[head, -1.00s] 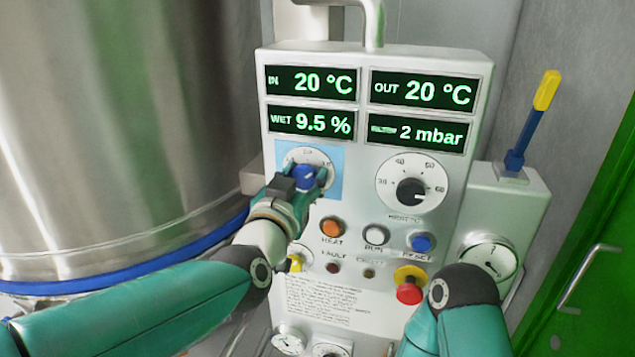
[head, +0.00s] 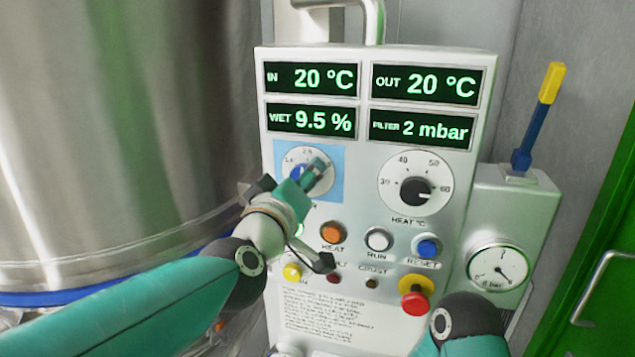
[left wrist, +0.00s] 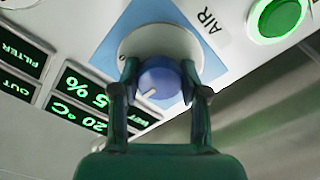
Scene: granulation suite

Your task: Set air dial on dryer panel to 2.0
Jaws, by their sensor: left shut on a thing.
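The blue air dial knob (head: 298,171) sits on a white round scale with a light-blue square backing (head: 337,160), at the panel's upper left. A number that looks like 2.0 is at the top of the scale; the others are small or covered. My left gripper (head: 309,178) is shut on the knob. In the left wrist view the knob (left wrist: 160,84) lies between the two fingers (left wrist: 160,92). Its white mark points away from the AIR label (left wrist: 208,20), roughly toward the displays; the exact reading cannot be told. My right gripper is out of view.
The dryer panel (head: 365,240) has a heat dial (head: 414,191), several buttons and a red emergency stop (head: 414,303). A gauge box (head: 500,265) with a blue-yellow lever (head: 537,115) stands right. A steel vessel (head: 110,120) is close on the left.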

